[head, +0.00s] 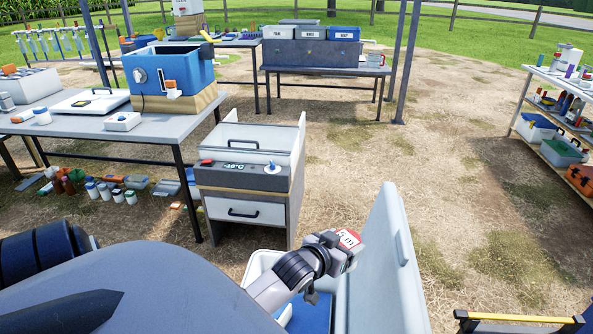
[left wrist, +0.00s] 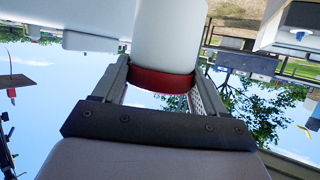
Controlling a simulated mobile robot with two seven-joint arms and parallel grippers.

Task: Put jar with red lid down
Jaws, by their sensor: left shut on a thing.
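The white jar (left wrist: 168,38) with a red lid (left wrist: 162,82) fills the upper middle of the left wrist view. My left gripper (left wrist: 160,78) is shut on it, with one finger on each side of the red lid. In the head view my left gripper (head: 338,246) is over the open white cooler (head: 262,262). A red patch with a white label shows at the end of the arm there; I cannot tell if it is the lid. The jar's white body is not clearly seen in the head view. My right gripper is not in view.
The cooler's raised white lid (head: 385,270) stands close to the right of my left gripper. A grey drawer cabinet (head: 243,180) stands just beyond. A grey table (head: 95,135) with a blue tub (head: 172,75) is at the left. Open ground lies to the right.

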